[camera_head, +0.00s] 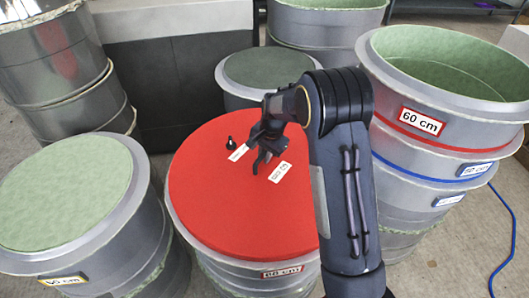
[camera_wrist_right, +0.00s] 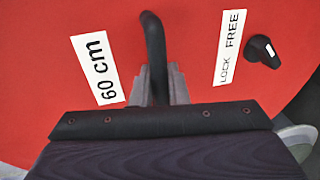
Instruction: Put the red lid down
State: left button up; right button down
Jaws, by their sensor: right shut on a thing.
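The red lid (camera_head: 225,205) is a flat round disc over the top of a grey mould (camera_head: 250,277) with a red-edged "60 cm" label. The mould's rim shows along the lid's left and front edge. I cannot tell whether the lid rests fully on it. My right gripper (camera_head: 262,155) is over the lid's middle, shut on its black handle (camera_wrist_right: 153,40). In the right wrist view the gripper's fingers (camera_wrist_right: 160,88) are on either side of the handle. The lid also bears a black lock knob (camera_wrist_right: 263,51) and white labels. My left gripper is not in view.
A green-topped mould (camera_head: 65,190) stands close at the left, another (camera_head: 265,68) behind the lid. At the right stands an open stack with a "60 cm" label (camera_head: 422,121). A blue cable (camera_head: 507,235) lies on the floor at the far right.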

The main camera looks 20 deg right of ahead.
aim_at(270, 166)
jog(key=c, duration=1.4)
grip_release()
jog(key=shift+f, duration=0.1)
notch_tip(270, 166, up, 11)
jog(key=s+d, duration=0.1)
jog(key=s, duration=0.1)
jog(key=s+r+n+y, duration=0.2)
jog(key=s+r, duration=0.3)
jog(key=s, duration=0.3)
jog(key=s+a+n+t, duration=0.1)
jog(key=s+a+n, duration=0.2)
jog(key=s, duration=0.8)
jog(key=s+a+f+n+t, duration=0.1)
jog(key=s+a+n, duration=0.3)
jog(key=s, duration=0.7)
jog(key=shift+s+a+n+t+y+p, duration=0.3)
jog(key=shift+n+t+y+p, duration=0.25)
jog(key=shift+t, duration=0.25)
jog(key=shift+r, duration=0.1)
